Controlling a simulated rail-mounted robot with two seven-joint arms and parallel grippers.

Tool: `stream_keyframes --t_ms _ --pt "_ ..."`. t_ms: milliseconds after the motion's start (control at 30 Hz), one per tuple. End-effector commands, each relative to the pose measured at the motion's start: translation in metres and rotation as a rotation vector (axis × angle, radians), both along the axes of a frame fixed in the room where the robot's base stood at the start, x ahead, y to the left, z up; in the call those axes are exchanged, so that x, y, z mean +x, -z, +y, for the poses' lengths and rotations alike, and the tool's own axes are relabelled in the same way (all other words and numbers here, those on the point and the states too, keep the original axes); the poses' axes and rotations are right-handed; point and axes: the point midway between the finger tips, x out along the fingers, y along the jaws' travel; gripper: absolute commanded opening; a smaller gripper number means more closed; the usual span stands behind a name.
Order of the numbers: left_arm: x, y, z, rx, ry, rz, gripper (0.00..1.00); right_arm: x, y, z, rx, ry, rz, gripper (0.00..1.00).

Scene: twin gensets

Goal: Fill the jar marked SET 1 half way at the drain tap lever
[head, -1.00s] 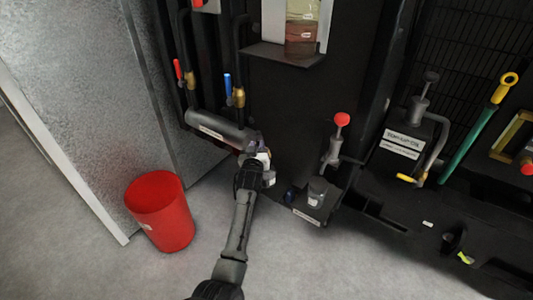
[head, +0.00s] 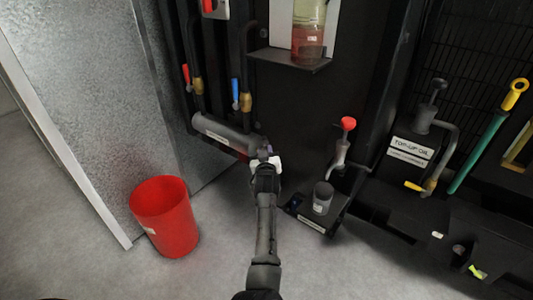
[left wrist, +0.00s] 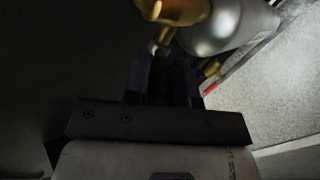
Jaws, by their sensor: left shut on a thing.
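My left gripper (head: 266,163) is at the right end of a grey horizontal cylinder (head: 222,133), where the drain tap is. It is shut on what appears to be the drain tap lever, mostly hidden by the fingers. In the left wrist view, the dark fingers (left wrist: 160,75) are just below a brass tap body (left wrist: 176,10) beside the grey cylinder (left wrist: 232,28). A small grey jar (head: 322,197) stands upright on a low black stand, to the right of and apart from my gripper. Its marking and contents are too small to tell. My right gripper is not in view.
A red bucket (head: 165,218) stands on the floor at left. Red-handled (head: 187,76) and blue-handled (head: 235,90) valves rise above the cylinder. A black shelf (head: 290,62) holds a vessel of reddish liquid (head: 308,45). The front floor is clear.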

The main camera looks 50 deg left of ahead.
Motion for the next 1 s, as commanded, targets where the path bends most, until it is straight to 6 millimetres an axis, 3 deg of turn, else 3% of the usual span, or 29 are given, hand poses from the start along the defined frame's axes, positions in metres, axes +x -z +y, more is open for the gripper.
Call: stream_keyframes --t_ms 300,567,1000 --pt "0.000 -0.001 0.000 0.000 0.000 -0.001 0.50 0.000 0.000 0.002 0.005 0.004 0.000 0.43" --pt "-0.002 -0.001 -0.002 0.001 0.000 -0.001 0.50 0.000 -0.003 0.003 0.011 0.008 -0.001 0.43" --pt "-0.036 -0.003 -0.047 -0.002 0.001 -0.001 0.50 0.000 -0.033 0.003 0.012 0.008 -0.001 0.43"
